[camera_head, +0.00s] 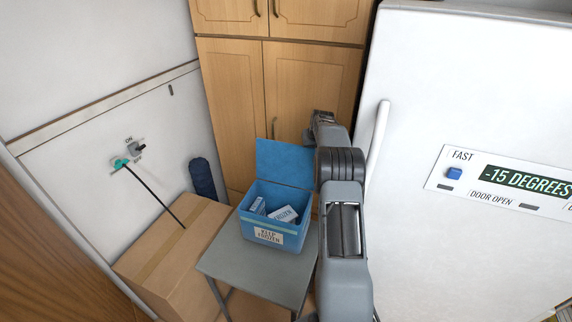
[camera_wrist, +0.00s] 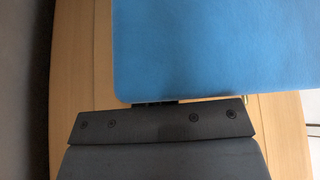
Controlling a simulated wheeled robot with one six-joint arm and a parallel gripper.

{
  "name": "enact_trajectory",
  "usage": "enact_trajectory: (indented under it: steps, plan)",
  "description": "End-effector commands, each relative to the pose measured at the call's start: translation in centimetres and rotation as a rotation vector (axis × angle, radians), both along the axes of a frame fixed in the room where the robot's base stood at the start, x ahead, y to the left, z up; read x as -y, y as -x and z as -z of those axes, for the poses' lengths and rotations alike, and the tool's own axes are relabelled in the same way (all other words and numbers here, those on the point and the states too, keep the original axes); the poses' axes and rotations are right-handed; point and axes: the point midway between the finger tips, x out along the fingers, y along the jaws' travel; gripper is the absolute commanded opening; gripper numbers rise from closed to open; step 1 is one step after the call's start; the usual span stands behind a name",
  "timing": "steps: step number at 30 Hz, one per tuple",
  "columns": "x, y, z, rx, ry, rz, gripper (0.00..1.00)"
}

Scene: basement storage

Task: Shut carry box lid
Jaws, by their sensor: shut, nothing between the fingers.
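The blue carry box (camera_head: 262,236) stands on a small grey table, with a "KEEP FROZEN" label on its front. Its lid (camera_head: 284,163) is open and stands up at the back of the box. White packs (camera_head: 283,214) lie inside, one marked "FROZEN". My gripper (camera_wrist: 157,102) is shut and empty, at the lid's edge in the wrist view, where the lid (camera_wrist: 215,45) fills the upper right. Only a little of the fingers shows there, and I cannot tell whether they touch the lid. In the head view my arm reaches up just right of the lid; the fingertips are not clear.
The grey table (camera_head: 250,267) is small. A cardboard box (camera_head: 165,255) stands to its left, with a dark blue roll (camera_head: 203,178) behind. Wooden cupboards (camera_head: 235,100) close off the back. A white freezer (camera_head: 440,90) with a handle (camera_head: 376,145) stands close on the right.

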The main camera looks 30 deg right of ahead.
Motion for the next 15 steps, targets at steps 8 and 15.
enact_trajectory:
  steps: [8, 15]
  plan:
    - [-0.18, 0.3, 0.91, -0.015, -0.006, -0.002, 0.0]
    - [-0.77, 0.87, 0.99, -0.015, -0.006, -0.003, 0.0]
